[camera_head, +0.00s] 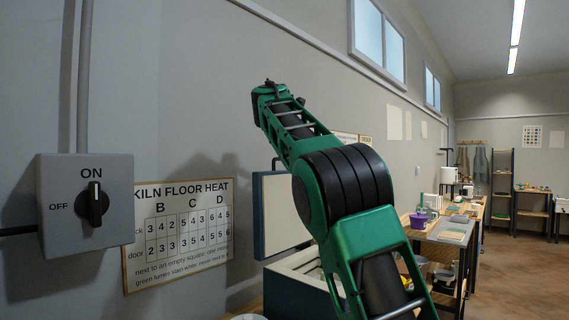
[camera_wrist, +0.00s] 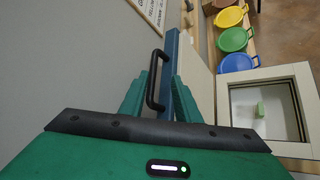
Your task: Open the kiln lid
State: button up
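The kiln lid (camera_head: 282,214) stands upright at the back of the kiln (camera_head: 295,283), blue outside and pale inside. In the wrist view the lid (camera_wrist: 199,75) is seen edge-on.
A switch box (camera_head: 87,200) with its knob at ON and a kiln floor heat chart (camera_head: 182,236) are on the left wall. Yellow (camera_wrist: 229,17), green (camera_wrist: 233,39) and blue (camera_wrist: 236,62) round containers stand beyond the kiln.

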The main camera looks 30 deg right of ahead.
jog(key=v, duration=0.6)
jog(key=shift+r, duration=0.15)
jog(key=shift+d, duration=0.1)
jog(key=shift+c, duration=0.6)
